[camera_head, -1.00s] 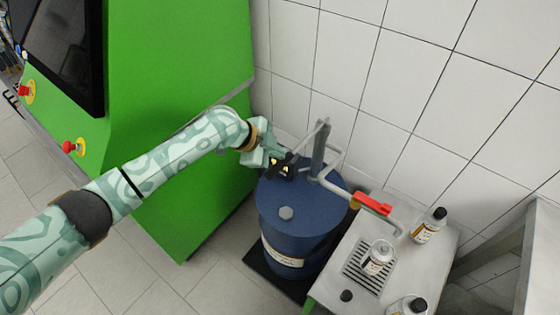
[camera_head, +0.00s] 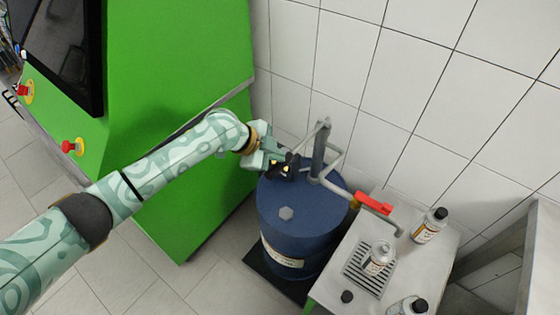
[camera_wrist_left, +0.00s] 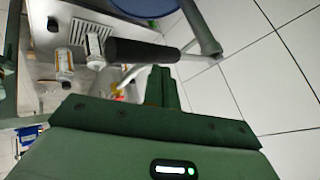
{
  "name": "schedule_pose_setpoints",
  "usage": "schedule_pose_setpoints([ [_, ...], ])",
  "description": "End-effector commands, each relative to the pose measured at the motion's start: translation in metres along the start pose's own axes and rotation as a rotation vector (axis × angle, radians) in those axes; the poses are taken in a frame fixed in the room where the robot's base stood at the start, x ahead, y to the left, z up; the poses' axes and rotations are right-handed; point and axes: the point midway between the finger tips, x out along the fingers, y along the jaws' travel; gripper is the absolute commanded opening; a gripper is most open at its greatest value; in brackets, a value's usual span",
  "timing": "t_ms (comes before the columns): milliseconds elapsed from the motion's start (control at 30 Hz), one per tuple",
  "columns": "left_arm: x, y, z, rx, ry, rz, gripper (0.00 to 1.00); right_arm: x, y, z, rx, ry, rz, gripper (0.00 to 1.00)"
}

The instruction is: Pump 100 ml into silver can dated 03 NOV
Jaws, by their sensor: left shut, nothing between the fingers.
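A blue drum (camera_head: 300,232) carries a grey hand pump (camera_head: 318,150) with a lever and a spout. My left gripper (camera_head: 287,167) is at the lever's lower end, above the drum top. It is shut and empty. In the left wrist view, a dark handle grip (camera_wrist_left: 145,51) lies just beyond my left gripper (camera_wrist_left: 165,78); I cannot tell if they touch. An uncapped silver can (camera_head: 379,259) stands upright on the drain grate (camera_head: 352,270), near the spout. Its date is too small to read. My right gripper is out of view.
A red valve handle (camera_head: 373,203) sits on the spout. Capped cans stand at the back right (camera_head: 429,227) and front (camera_head: 407,307) of the metal table (camera_head: 330,285). A loose black cap (camera_head: 346,296) lies on it. A green cabinet (camera_head: 185,110) flanks my left arm; tiled wall behind.

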Motion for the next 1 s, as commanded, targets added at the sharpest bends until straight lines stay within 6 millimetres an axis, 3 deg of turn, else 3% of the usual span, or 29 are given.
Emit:
schedule_pose_setpoints([
  [1000, 0.009, 0.0068, 0.007, -0.001, -0.001, 0.001, 0.0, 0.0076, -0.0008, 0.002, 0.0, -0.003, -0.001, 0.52],
])
